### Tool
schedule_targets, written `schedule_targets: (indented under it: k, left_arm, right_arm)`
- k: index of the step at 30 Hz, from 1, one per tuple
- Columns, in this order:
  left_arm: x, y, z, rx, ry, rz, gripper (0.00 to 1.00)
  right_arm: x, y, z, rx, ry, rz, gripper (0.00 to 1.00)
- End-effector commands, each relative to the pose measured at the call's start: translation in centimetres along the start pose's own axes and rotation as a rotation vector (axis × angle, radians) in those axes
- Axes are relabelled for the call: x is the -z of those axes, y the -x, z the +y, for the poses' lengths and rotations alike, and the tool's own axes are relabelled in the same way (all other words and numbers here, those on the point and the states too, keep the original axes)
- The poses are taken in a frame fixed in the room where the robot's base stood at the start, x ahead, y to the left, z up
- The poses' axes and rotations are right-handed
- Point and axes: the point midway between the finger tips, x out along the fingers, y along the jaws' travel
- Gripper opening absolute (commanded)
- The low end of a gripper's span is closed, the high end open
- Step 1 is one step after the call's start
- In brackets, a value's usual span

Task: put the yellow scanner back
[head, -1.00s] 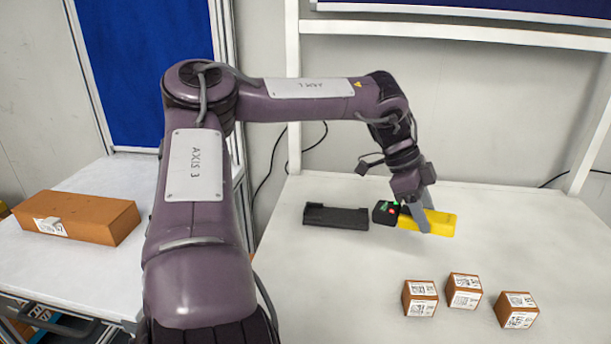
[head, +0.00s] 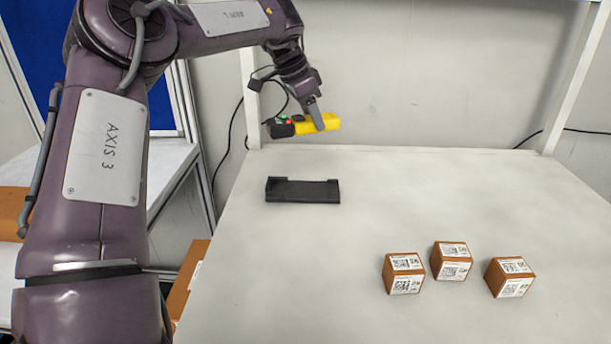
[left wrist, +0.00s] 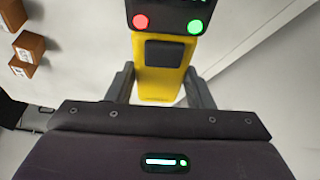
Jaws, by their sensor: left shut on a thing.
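The yellow scanner (head: 325,122) with its black head is held in the air by my left gripper (head: 317,118). The gripper is shut across the scanner's yellow body. In the left wrist view the scanner (left wrist: 158,85) lies between the two fingers, with a red and a green light on its black head. The black holder (head: 303,190) lies empty on the left part of the white table. In the head view the scanner appears above and behind the holder, apart from it. My right gripper is not in view.
Three small brown boxes with printed labels, the left (head: 403,273), the middle (head: 451,261) and the right (head: 509,277), stand on the white table (head: 300,290). A white frame post (head: 580,75) rises at the back right. The table around the holder is clear.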

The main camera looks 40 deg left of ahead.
Motion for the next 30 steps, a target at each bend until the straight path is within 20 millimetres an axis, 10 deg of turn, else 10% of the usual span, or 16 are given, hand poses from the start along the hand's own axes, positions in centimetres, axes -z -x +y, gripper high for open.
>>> schedule_targets:
  k: [10,30]
  left_arm:
    - [-3.2,-7.6,0.1,-0.001,-0.001,0.001,0.17]
    - [-5.3,-12.9,0.0,0.003,-0.003,0.005,0.17]
  right_arm:
    - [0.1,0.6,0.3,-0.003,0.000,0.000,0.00]
    - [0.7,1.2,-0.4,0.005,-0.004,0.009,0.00]
